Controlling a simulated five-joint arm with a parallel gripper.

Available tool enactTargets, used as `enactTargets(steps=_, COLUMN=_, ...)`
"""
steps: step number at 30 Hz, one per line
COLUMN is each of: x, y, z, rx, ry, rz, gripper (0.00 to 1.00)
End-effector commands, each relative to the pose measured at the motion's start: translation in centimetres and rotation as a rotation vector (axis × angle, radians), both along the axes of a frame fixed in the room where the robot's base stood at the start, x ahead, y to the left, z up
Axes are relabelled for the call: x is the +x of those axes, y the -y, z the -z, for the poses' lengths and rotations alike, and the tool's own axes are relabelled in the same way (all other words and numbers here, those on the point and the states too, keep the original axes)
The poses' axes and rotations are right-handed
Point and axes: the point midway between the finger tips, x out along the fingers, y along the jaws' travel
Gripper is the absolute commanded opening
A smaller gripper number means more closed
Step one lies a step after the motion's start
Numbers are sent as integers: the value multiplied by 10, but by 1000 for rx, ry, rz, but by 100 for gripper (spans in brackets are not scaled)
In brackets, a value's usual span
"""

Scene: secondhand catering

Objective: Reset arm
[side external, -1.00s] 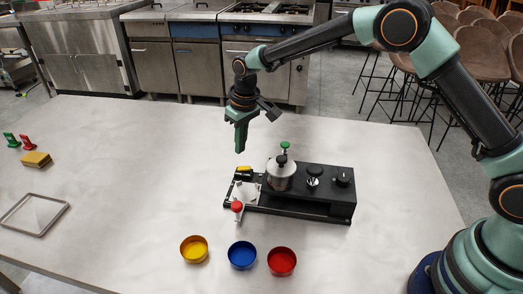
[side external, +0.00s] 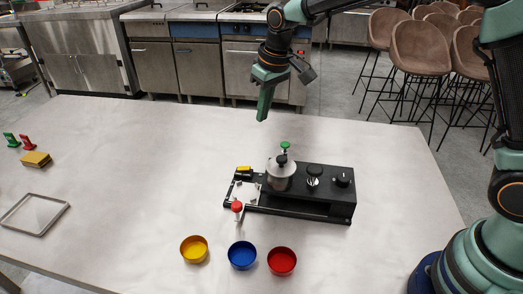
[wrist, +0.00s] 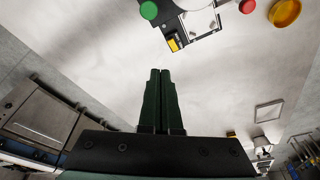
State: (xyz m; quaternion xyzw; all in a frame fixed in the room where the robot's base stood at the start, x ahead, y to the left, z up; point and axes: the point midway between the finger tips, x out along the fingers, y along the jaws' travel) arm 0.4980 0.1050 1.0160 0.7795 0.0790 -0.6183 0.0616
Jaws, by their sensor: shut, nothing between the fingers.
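My gripper (side external: 263,117) is shut and empty. It hangs in the air above the far part of the table (side external: 130,170), pointing down, higher than and behind the black device (side external: 315,190). In the wrist view its two dark green fingers (wrist: 160,73) lie side by side with no object between them. The device carries a silver pot-like part (side external: 281,177) with a green knob (side external: 285,146), dark knobs at its right, and a red-topped piece (side external: 237,206) at its front left. The green knob also shows in the wrist view (wrist: 149,10).
Yellow (side external: 194,249), blue (side external: 242,255) and red (side external: 282,261) bowls stand in front of the device. A shallow tray (side external: 35,214), a yellow-brown block (side external: 36,159) and red and green pieces (side external: 27,142) lie at the left. The table's middle left is clear.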

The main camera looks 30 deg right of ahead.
Motion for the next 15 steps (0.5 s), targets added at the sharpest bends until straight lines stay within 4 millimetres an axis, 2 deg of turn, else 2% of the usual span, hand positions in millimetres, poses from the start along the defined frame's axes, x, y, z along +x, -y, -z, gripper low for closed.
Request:
enactTargets(steps=1, x=-10, y=9, z=-15, rx=4, ry=20, rz=12, gripper=0)
enactTargets(steps=6, x=-48, y=35, z=-50, rx=12, ry=69, rz=52, gripper=0)
enactTargets(steps=10, x=-80, y=53, z=-68, rx=17, ry=107, rz=80, gripper=0)
enactTargets(steps=15, x=-124, y=74, z=-80, rx=21, ry=156, rz=120, gripper=0)
